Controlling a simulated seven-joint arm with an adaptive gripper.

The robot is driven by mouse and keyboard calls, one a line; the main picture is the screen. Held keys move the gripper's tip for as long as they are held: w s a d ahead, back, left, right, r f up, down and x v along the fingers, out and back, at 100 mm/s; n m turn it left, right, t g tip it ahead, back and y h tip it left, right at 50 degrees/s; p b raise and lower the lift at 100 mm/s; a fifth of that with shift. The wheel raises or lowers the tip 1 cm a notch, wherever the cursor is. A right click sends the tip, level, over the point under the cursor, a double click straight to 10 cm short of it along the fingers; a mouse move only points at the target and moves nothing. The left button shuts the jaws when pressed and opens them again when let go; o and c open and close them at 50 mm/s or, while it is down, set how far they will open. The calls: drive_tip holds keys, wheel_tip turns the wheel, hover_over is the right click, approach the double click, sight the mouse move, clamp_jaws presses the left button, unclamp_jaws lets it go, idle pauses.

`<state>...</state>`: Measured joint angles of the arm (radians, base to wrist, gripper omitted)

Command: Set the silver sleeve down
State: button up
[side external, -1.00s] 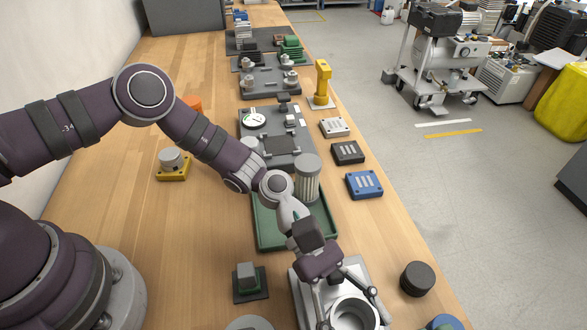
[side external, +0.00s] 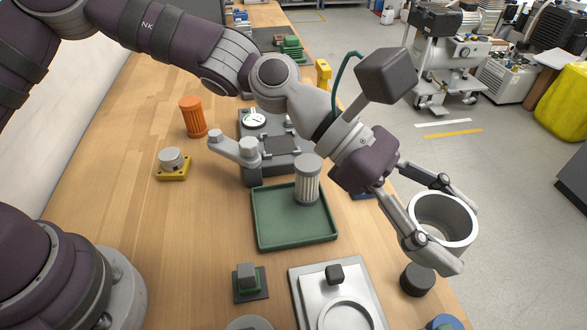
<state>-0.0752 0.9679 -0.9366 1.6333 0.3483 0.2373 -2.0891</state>
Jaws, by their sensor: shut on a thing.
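The silver sleeve (side external: 443,222) is a short, wide, hollow ring. My gripper (side external: 450,222) is shut on it, with one finger on each side of its outer wall. The sleeve is held in the air at the right, tilted so that its open bore shows. In the picture it overlaps the table's right edge and the floor. The silver plate (side external: 305,297) with a round recess lies on the table at the bottom, with nothing in the recess. The plate also carries a small dark knob (side external: 335,274).
A green tray (side external: 262,236) holds a ribbed grey cylinder (side external: 307,178) at its back right corner. A black round puck (side external: 417,281) lies below the sleeve in the picture. A dark block (side external: 247,279) sits left of the plate. Bare wood lies at the left, around an orange ribbed cup (side external: 193,118).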

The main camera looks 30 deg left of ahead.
drive_tip(key=w+f+n+t+y, duration=0.1)
drive_tip(key=w+f+n+t, duration=0.3)
drive_tip(key=w+n+t, duration=0.15)
drive_tip(key=n+t+y, duration=0.3)
drive_tip(key=n+t, duration=0.1)
hover_over(396, 238)
wheel_tip(396, 238, down, 4)
wheel_tip(396, 238, down, 9)
drive_tip(key=shift+f, duration=0.2)
drive_tip(key=shift+f, duration=0.15)
drive_tip(key=o, duration=1.2)
